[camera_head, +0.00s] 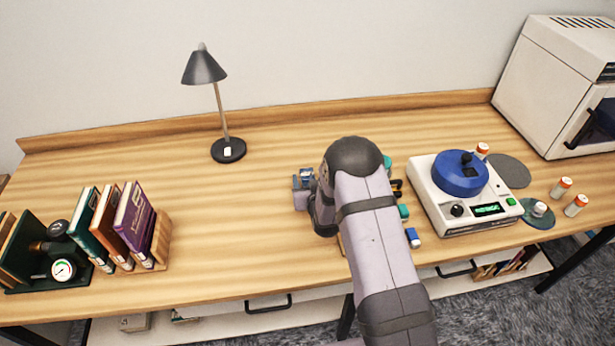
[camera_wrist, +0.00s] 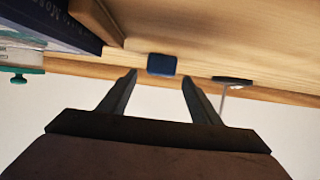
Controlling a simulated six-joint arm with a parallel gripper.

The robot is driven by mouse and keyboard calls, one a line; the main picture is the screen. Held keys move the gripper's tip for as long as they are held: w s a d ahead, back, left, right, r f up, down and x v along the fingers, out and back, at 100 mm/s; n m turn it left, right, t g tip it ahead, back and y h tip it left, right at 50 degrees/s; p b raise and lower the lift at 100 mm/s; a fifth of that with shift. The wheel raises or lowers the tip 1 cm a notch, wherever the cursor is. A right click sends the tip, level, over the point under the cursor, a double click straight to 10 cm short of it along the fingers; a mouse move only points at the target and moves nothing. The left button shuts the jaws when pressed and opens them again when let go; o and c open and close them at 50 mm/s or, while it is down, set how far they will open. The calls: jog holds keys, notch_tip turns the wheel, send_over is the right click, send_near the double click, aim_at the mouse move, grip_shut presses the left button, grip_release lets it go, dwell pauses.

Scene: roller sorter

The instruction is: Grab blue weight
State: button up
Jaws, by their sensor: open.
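A small dark blue block (camera_wrist: 162,64), which looks like the blue weight, shows in the wrist view on the wooden table, beyond and between my fingertips. My gripper (camera_wrist: 160,80) has its two dark fingers spread apart, with nothing held between them. In the head view, my gripper (camera_head: 300,190) is low over the middle of the table. A small blue piece (camera_head: 306,174) shows right beside it, partly hidden by the gripper and arm. I cannot tell the exact gap between fingers and block.
A desk lamp (camera_head: 228,150) stands at the back left. Books in a wooden holder (camera_head: 160,240) are at the left. A white device with a blue top (camera_head: 470,212) stands at the right, with small bottles near it. The table between books and gripper is clear.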

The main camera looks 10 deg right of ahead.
aim_at(307, 172)
jog(key=shift+p+x, duration=1)
jog(key=shift+x, duration=1.45)
grip_shut()
jog(key=shift+w, duration=0.1)
